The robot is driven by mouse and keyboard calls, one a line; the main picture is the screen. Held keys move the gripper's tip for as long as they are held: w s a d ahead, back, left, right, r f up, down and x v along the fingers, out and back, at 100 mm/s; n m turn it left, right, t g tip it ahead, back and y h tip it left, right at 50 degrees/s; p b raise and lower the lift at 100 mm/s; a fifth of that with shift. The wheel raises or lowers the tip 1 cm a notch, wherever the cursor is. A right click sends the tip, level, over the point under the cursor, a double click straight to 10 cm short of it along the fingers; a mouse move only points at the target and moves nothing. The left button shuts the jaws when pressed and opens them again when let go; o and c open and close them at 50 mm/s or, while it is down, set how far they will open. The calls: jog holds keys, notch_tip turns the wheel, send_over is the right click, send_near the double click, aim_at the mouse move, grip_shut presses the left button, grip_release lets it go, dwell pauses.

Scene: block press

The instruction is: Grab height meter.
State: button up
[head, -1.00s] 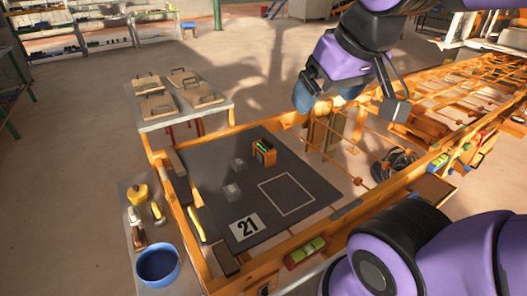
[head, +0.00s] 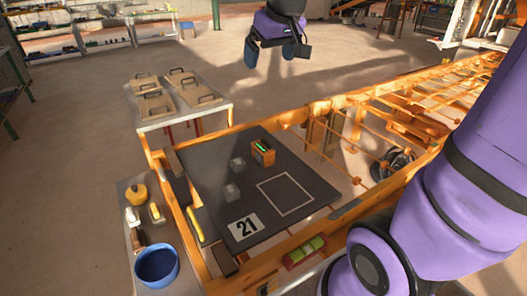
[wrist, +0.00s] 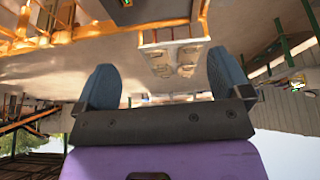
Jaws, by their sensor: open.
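The height meter looks to be the small orange box with a lit green display (head: 263,152), upright on the dark board (head: 205,165) near its far right edge. My gripper (head: 271,50) is raised in the air above and beyond the board, well apart from the box. In the wrist view my gripper (wrist: 165,78) shows two blue-grey fingers spread wide with nothing between them. The box cannot be made out clearly in the wrist view.
Two grey cubes (head: 232,192) and a white square outline (head: 285,194) are on the board. An orange frame (head: 320,228) borders it. A table with handled wooden boards (head: 155,105) stands behind.

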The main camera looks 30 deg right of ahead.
jog(key=w+d+f, duration=0.2)
jog(key=w+f, duration=0.2)
jog(key=w, duration=0.3)
jog(key=w+d+f, duration=0.3)
jog(key=w, duration=0.4)
send_over(263, 146)
jog(key=s, duration=0.5)
notch_tip(263, 146, down, 38)
jog(key=shift+x, duration=5.3)
jog(key=shift+s, duration=0.15)
jog(key=c, duration=1.2)
jog(key=shift+r, duration=0.1)
jog(key=shift+c, duration=0.6)
